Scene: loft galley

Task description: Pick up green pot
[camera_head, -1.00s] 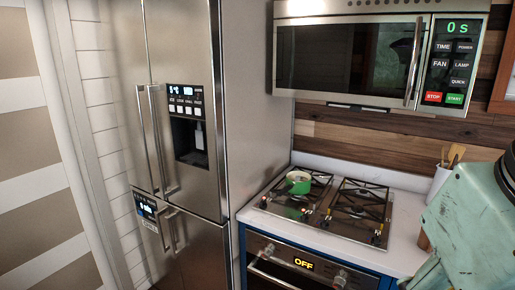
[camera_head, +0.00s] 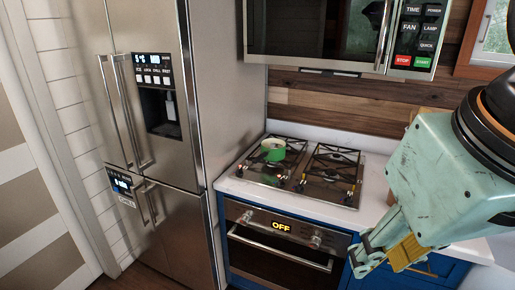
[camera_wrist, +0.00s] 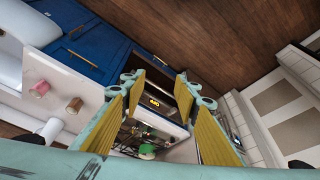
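The green pot (camera_head: 273,151) sits upright on the back left part of the gas cooktop (camera_head: 297,196). Its open top faces up. In the wrist view the small green pot (camera_wrist: 147,151) shows low in the picture, between my fingers but well beyond them. My gripper (camera_head: 372,268) is in front of the counter, to the right of the oven and apart from the pot. In the wrist view its yellow-padded fingers (camera_wrist: 160,105) are spread wide with nothing held between them.
The microwave (camera_head: 318,32) hangs above the cooktop. A tall steel fridge (camera_head: 240,125) stands close on the left. The oven (camera_head: 280,246) is below. Two small cylinders, one reddish (camera_wrist: 40,88) and one brown (camera_wrist: 74,105), stand on the white counter. The wooden floor (camera_wrist: 210,40) looks clear.

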